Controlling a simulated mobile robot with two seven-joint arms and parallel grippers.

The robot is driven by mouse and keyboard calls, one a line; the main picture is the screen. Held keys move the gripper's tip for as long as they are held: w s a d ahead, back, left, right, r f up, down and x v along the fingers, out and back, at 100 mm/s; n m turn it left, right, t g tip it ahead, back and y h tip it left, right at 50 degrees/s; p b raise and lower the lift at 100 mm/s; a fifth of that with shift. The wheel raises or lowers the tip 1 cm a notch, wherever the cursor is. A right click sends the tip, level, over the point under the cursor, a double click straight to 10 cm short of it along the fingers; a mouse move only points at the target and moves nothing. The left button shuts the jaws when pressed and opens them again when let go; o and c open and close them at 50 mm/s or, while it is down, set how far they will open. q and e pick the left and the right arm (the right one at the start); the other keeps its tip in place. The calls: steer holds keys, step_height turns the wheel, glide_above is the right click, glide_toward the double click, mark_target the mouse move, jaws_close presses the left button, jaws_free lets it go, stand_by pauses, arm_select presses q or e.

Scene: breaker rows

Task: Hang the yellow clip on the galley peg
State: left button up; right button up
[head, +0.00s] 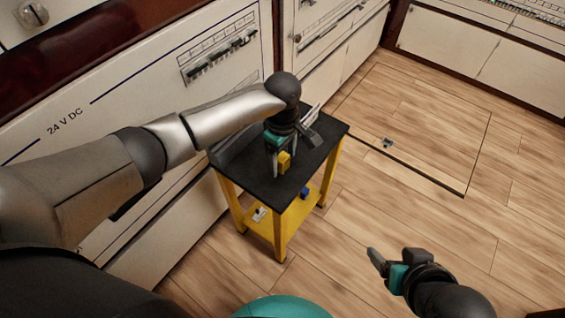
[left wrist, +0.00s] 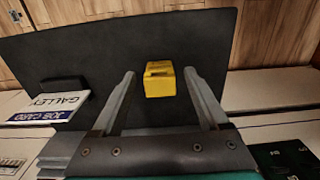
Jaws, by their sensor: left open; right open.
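The yellow clip (head: 284,161) sits on the black top of a small yellow-legged cart. In the left wrist view the clip (left wrist: 159,79) lies between the spread fingers, nearer their tips, with gaps on both sides. My left gripper (head: 279,170) is open above the cart top, around or just over the clip; exact height is hard to tell. My right gripper (head: 383,268) is open and empty over the floor at the lower right. I cannot make out a galley peg in either view.
The cart top (head: 240,165) is mostly bare. A white card reading "GALLEY" and "JOB CARD" (left wrist: 50,107) stands at its edge. Small items, one blue (head: 305,193), lie on the lower shelf. A breaker panel marked "24 V DC" (head: 150,85) stands behind. Floor at right is open.

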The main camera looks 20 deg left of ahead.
arm_select(q)
jaws_close()
stand_by(0.5)
steer(key=shift+r, duration=0.1)
steer(key=shift+r+p, duration=0.35)
steer(key=shift+r, duration=0.25)
step_height(320, 180, up, 2)
steer(key=shift+p, duration=0.45)
step_height(320, 180, up, 6)
steer(key=p, duration=0.2)
steer(key=shift+r+p, duration=0.15)
steer(key=shift+p, duration=0.2)
step_height(320, 180, up, 10)
steer(key=p, duration=0.3)
glide_above(282, 157)
steer(key=shift+r, duration=0.2)
arm_select(e)
steer(key=s+d+f+g, duration=0.1)
steer(key=s+f+g, duration=0.1)
steer(key=f, duration=0.4)
steer(key=s+d+f+g+h, duration=0.1)
steer(key=s+f, duration=0.2)
steer(key=f, duration=0.4)
steer(key=shift+s+d+g, duration=0.25)
steer(key=shift+g, duration=0.15)
